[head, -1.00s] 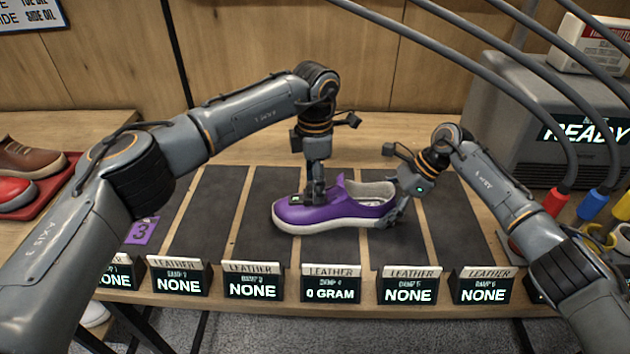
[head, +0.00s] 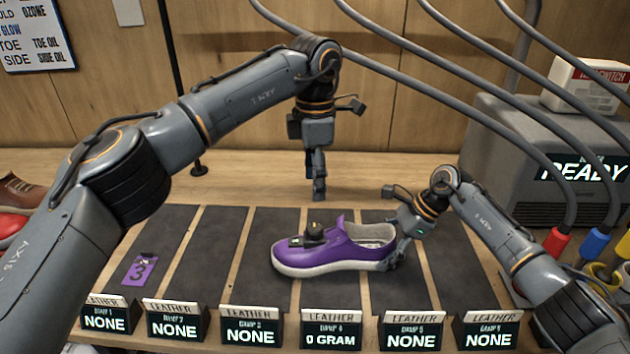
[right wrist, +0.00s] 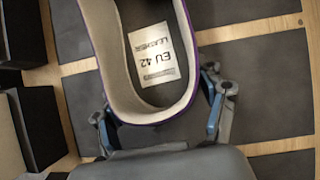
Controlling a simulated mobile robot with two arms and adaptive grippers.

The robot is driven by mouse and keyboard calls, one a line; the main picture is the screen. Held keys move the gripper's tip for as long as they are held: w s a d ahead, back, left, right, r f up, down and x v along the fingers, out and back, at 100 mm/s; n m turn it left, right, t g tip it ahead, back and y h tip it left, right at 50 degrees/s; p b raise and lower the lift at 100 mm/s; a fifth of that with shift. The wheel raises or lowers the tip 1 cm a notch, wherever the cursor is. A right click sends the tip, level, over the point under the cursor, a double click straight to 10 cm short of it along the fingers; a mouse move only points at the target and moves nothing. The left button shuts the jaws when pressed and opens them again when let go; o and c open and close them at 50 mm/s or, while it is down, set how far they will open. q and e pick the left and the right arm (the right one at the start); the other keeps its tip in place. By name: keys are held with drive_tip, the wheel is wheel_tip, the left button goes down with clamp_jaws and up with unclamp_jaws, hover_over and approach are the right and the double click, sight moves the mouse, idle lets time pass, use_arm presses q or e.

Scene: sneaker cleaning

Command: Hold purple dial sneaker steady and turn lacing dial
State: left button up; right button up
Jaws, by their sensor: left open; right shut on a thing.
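The purple sneaker (head: 340,250) with a white sole lies on a dark pad in the middle of the table, toe to the left. Its black lacing dial (head: 315,232) sits on top near the tongue. My right gripper (head: 392,258) is shut on the sneaker's heel. In the right wrist view its two fingers (right wrist: 160,125) flank the heel of the sneaker (right wrist: 112,70), and the insole label (right wrist: 155,58) reads EU 42. My left gripper (head: 318,195) points down, open and empty, above and behind the dial, apart from the sneaker.
Several signs line the front edge; the one before the sneaker (head: 332,330) reads 0 GRAM. A purple tag marked 3 (head: 140,268) lies on the left pad. A grey machine reading READY (head: 535,150) stands at the right, with hoses overhead.

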drive_tip(key=o, duration=1.5)
drive_tip(key=v, duration=1.2)
drive_tip(key=shift+f, duration=0.1)
